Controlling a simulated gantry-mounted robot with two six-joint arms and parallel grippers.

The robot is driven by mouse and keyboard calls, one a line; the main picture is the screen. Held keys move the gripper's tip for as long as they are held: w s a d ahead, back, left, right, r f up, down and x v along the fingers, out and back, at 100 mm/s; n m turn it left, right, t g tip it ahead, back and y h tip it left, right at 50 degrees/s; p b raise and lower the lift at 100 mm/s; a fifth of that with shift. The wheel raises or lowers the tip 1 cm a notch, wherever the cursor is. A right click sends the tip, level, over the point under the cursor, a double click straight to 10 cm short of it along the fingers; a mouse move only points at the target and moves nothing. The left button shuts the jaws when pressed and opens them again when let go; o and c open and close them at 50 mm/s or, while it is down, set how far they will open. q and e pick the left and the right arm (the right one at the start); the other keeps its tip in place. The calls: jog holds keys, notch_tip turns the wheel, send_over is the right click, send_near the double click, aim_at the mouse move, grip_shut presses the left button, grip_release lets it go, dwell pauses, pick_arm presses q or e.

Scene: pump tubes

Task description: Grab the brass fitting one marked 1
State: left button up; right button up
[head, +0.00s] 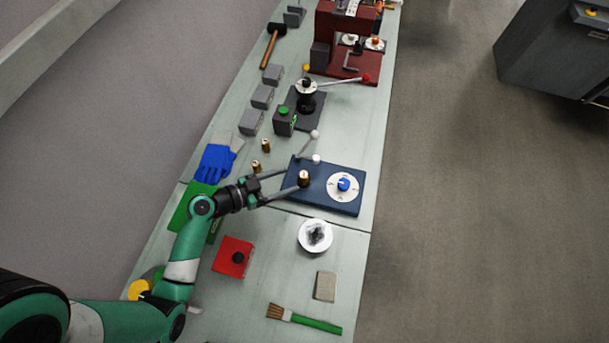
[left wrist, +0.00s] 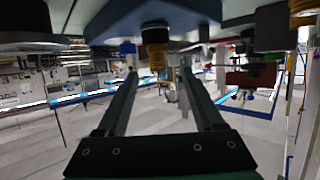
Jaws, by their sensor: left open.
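Two more brass fittings (head: 265,146) (head: 256,167) stand on the bench to the left of the plate. No number is legible on any of them. My left gripper (head: 293,179) is open and empty, its fingers pointing at the fitting on the plate. In the left wrist view, a brass fitting (left wrist: 155,46) appears upside down just above the gap between my open fingers (left wrist: 160,73). I cannot tell whether they touch. My right gripper is not in view.
A blue knob on a white dial (head: 343,186) and a lever with a pale ball (head: 314,134) are on or beside the plate. A white dish (head: 315,236), red block (head: 233,257) and brush (head: 305,319) lie nearer. Blue gloves (head: 216,162) lie left.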

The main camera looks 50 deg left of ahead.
aim_at(304, 176)
pick_arm(q)
jog(key=shift+w+d+f+b, duration=0.15)
jog(key=shift+w+f+b, duration=0.3)
jog(key=shift+f+b, duration=0.1)
jog(key=shift+w+b, duration=0.2)
jog(key=shift+b, duration=0.1)
jog(key=shift+w+r, duration=0.1)
jog(key=shift+r, duration=0.05)
jog(key=shift+d, duration=0.1)
jog(key=x, duration=0.5)
jog(key=shift+d, duration=0.1)
grip_shut()
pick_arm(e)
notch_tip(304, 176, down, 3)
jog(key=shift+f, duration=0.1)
